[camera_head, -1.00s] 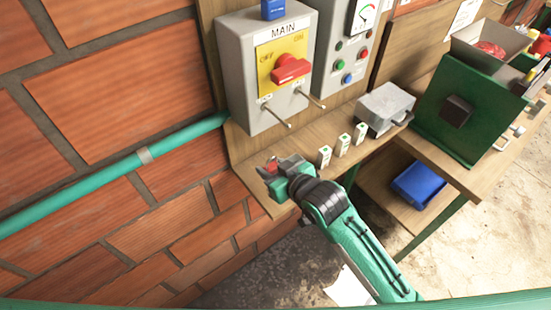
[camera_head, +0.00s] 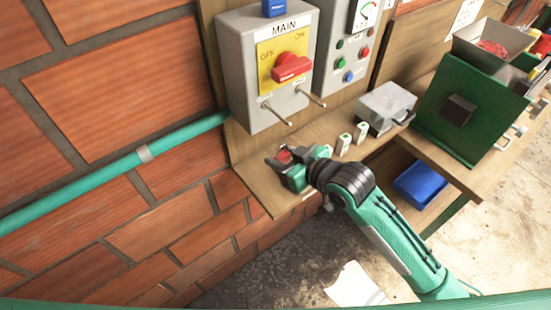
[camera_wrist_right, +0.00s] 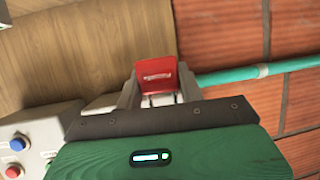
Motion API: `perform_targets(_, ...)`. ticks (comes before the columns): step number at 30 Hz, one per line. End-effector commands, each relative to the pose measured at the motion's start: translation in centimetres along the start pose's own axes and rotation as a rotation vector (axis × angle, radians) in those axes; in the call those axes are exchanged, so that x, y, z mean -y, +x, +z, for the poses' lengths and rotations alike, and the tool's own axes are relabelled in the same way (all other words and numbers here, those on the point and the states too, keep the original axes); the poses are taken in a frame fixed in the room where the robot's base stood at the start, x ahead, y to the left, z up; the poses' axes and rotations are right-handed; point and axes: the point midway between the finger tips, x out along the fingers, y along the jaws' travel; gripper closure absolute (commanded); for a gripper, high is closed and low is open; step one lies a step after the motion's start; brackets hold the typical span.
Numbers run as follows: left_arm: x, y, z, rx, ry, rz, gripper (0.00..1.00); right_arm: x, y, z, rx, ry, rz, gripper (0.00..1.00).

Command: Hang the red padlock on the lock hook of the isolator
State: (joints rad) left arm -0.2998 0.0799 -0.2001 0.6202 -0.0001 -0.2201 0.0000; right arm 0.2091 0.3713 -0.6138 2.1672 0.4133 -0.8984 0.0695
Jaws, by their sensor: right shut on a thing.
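My right gripper (camera_head: 283,160) is shut on the red padlock (camera_head: 285,155), just above the wooden shelf in front of the isolator. In the right wrist view the padlock (camera_wrist_right: 156,73) sits between the fingertips, its face with a small pale label showing; I cannot make out its shackle. The isolator (camera_head: 258,110) is the grey box marked MAIN, with a red rotary handle (camera_head: 290,67) on a yellow plate. Two metal hooks stick out at its lower front, a left one (camera_head: 278,114) and a right one (camera_head: 310,97). The gripper is below the hooks, apart from them. My left gripper is not in view.
A grey metal box (camera_head: 387,105) and a green machine (camera_head: 462,108) are further right. A teal pipe (camera_head: 182,140) runs along the brick wall.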

Motion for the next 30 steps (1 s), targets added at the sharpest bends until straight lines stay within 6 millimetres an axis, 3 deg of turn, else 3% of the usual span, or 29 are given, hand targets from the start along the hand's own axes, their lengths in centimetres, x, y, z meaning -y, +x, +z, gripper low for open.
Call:
perform_targets(7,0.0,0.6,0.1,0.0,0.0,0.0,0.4,-0.6,-3.6,-2.4,0.001,-0.057,-0.116,0.91)
perform_targets(18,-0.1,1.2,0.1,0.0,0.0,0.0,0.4,0.2,-9.6,-4.9,0.002,-0.124,-0.283,0.91)
perform_targets(24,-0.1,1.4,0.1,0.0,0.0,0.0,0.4,0.7,-11.6,-5.5,0.001,-0.141,-0.336,0.91)
perform_targets(30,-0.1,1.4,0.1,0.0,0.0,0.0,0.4,0.9,-12.1,-5.8,0.0,-0.146,-0.352,0.91)
